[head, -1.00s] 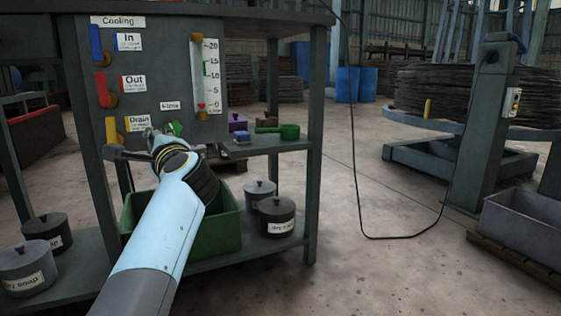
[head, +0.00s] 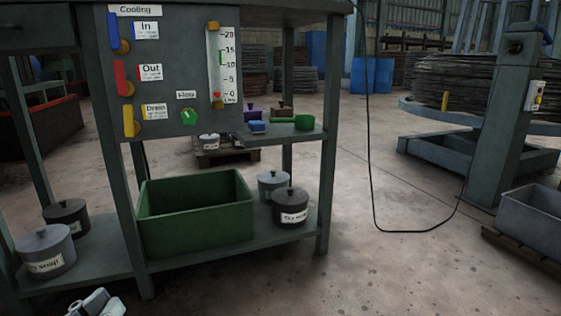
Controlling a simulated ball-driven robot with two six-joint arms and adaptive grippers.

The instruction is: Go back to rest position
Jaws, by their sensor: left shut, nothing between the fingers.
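My left gripper (head: 97,303) shows only in part at the bottom left edge of the head view, low in front of the bench's lower shelf. It is shut and empty, and apart from the panel. My right gripper is not in view. The cooling panel (head: 170,95) carries a blue In handle (head: 114,31), a red Out handle (head: 120,78) and a yellow Drain handle (head: 129,121), all hanging down. A green knob (head: 189,117) sits to their right, below a level gauge (head: 220,65) with a red mark near 0.
A green bin (head: 195,215) stands on the lower shelf, with lidded pots on both sides, such as a grey pot (head: 46,251) and a dark pot (head: 290,206). A black cable (head: 372,190) hangs to the floor at right. The floor in front is clear.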

